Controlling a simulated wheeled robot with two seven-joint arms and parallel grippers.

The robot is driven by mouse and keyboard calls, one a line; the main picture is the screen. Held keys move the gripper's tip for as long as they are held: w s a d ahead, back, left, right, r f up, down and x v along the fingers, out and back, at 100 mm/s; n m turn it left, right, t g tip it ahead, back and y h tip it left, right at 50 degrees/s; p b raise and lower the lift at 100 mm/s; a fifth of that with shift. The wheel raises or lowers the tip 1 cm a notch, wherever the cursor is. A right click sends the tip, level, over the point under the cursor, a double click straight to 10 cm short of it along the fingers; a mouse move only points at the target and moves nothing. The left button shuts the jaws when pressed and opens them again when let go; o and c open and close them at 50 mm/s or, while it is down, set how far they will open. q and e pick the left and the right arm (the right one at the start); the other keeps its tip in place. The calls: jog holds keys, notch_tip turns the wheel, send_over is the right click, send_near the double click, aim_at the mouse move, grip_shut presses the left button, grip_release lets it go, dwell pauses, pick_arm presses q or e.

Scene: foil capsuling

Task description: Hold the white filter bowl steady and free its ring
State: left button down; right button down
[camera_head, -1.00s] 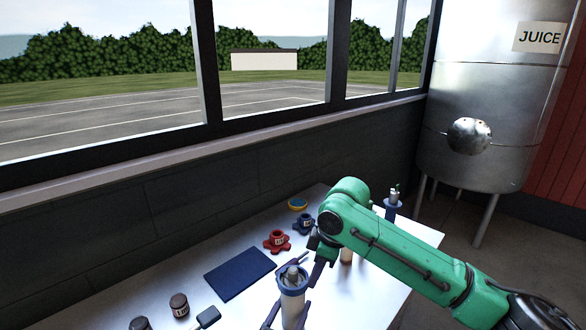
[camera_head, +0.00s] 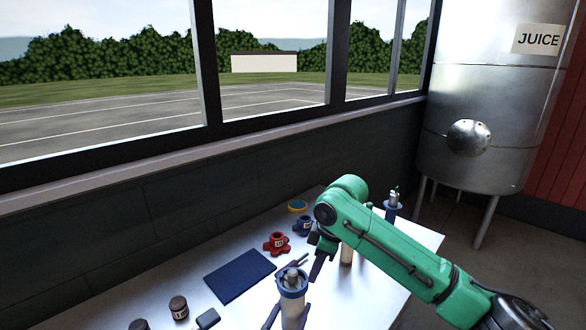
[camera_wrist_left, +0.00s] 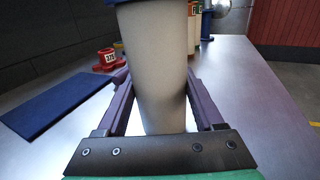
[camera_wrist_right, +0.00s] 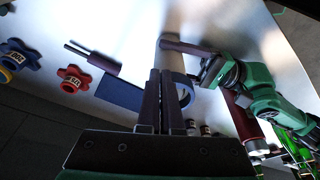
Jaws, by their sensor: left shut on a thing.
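The white filter bowl (camera_head: 293,314) stands upright near the table's front, with its blue ring (camera_head: 285,290) around the top and a grey piece rising from its centre. My left gripper (camera_wrist_left: 160,95) is shut around the bowl's body, one purple finger on each side, below the ring. The ring shows only as a strip at the top of the left wrist view. My right gripper (camera_head: 316,281) is just right of the ring, fingers pointing down. In the right wrist view its fingers (camera_wrist_right: 161,72) are close together with nothing seen between them, and they partly hide the ring (camera_wrist_right: 184,88).
A dark blue mat (camera_head: 239,276) lies left of the bowl. Red (camera_head: 277,244) and blue (camera_head: 303,225) star-shaped knobs and a yellow-blue ring (camera_head: 297,206) lie behind. Dark-capped jars (camera_head: 179,308) stand front left. A blue-based stand (camera_head: 392,212) is at the far right.

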notch_tip(320, 180, up, 6)
jog(key=shift+d, duration=0.35)
dwell(0.4)
jog(key=s+a+f, duration=0.1)
jog(key=s+f, duration=0.3)
jog(key=f, duration=0.2)
dwell(0.5)
